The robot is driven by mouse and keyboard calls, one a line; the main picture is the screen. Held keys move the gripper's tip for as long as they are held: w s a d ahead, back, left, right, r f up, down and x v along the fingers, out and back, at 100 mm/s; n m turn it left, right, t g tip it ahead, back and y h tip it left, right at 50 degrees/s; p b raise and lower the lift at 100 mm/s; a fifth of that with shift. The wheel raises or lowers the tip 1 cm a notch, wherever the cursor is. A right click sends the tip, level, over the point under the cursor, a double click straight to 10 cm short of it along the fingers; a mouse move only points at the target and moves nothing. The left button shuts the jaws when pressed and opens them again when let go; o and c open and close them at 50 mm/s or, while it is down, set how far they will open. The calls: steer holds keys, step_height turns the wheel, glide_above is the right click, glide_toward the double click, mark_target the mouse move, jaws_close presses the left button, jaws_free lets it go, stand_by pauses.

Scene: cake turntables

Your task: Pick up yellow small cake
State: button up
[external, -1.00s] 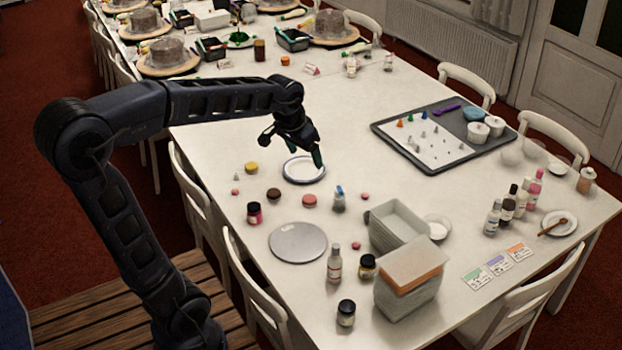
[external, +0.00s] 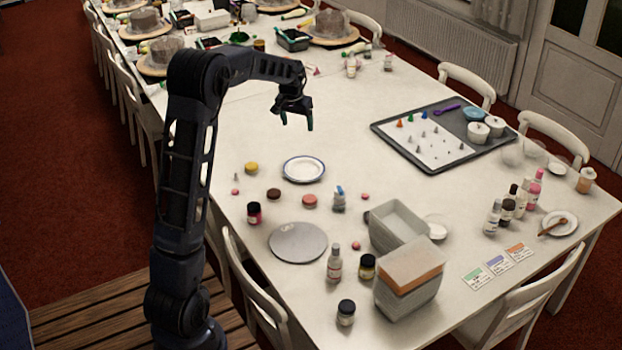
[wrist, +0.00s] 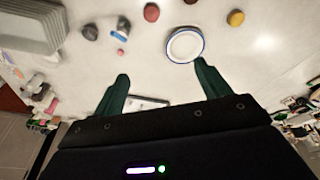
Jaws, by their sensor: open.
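The yellow small cake (external: 251,168) sits on the white table, left of a white plate with a blue rim (external: 304,181). In the wrist view the yellow cake (wrist: 235,17) is near the top, right of the plate (wrist: 184,44). My gripper (external: 297,120) is open and empty, raised above the table. In the external view it appears above and to the right of the cake. Its two green fingers (wrist: 162,70) are spread apart in the wrist view.
A brown cake (external: 273,194) and a red cake (external: 309,201) sit nearer the front. A dark tray (external: 385,130) lies at the right. The table around the yellow cake is mostly clear.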

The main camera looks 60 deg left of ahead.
steer(key=a+f+n, duration=0.2)
steer(key=a+f, duration=1)
steer(key=a, duration=0.4)
steer(key=n+g, duration=0.1)
glide_toward(251, 165)
steer(key=shift+w+a+f, duration=0.15)
steer(key=shift+f, duration=1.4)
steer(key=shift+w+a+f, duration=0.2)
steer(key=shift+f, duration=1.3)
steer(key=shift+w+a+f, duration=0.15)
steer(key=shift+f, duration=1.4)
steer(key=c, duration=1.1)
